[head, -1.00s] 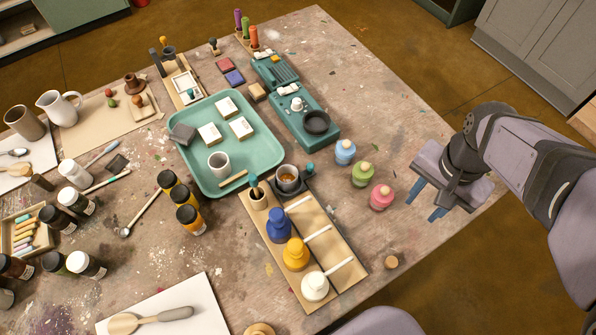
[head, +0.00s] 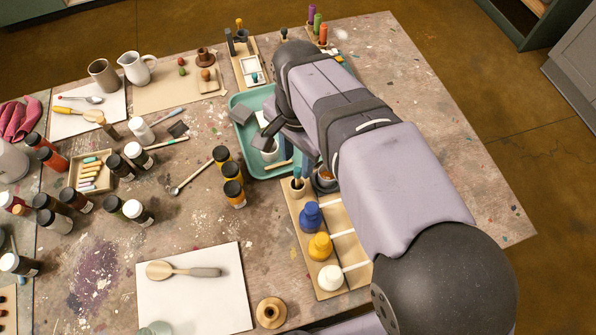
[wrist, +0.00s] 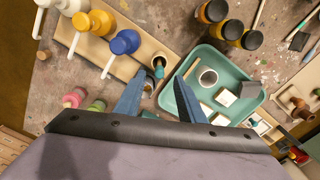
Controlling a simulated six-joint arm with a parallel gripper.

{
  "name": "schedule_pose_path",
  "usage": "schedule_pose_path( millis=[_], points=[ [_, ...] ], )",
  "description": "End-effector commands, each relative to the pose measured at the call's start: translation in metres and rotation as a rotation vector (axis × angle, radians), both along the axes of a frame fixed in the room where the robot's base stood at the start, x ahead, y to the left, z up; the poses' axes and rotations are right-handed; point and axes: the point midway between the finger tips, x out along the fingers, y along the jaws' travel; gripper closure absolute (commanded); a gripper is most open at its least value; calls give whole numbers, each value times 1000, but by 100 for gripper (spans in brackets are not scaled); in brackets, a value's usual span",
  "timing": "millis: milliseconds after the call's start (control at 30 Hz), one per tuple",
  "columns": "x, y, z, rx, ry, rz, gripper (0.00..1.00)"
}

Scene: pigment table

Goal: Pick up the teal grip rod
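The teal grip rod (wrist: 158,72) stands in a small light wooden holder with a dark opening in the wrist view. The holder (head: 297,188) also shows in the head view, at the far end of a wooden board. My gripper (wrist: 158,78) has two blue fingers, spread apart and pointing at the holder. The rod shows between the two fingertips, with a gap on each side and no visible contact. I cannot tell the height of the fingertips above it. In the head view my arm covers most of the gripper.
Blue, yellow and white bottles (head: 320,246) stand on the board beside the holder. A teal tray (wrist: 253,100) with a white cup (wrist: 208,77) and blocks lies close by. Dark-lidded jars (head: 233,193) stand left of the board. A metal cup is partly hidden near a finger.

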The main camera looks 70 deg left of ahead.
Motion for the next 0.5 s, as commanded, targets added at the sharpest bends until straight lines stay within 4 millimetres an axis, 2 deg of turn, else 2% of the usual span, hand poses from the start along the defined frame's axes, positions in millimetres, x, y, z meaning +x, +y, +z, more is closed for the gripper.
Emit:
schedule_pose_path(
  millis=[200,500],
  points=[
    [0,-1,-16,-2,0,0,64],
    [0,-1,-28,-4,0,1,64]
  ],
)
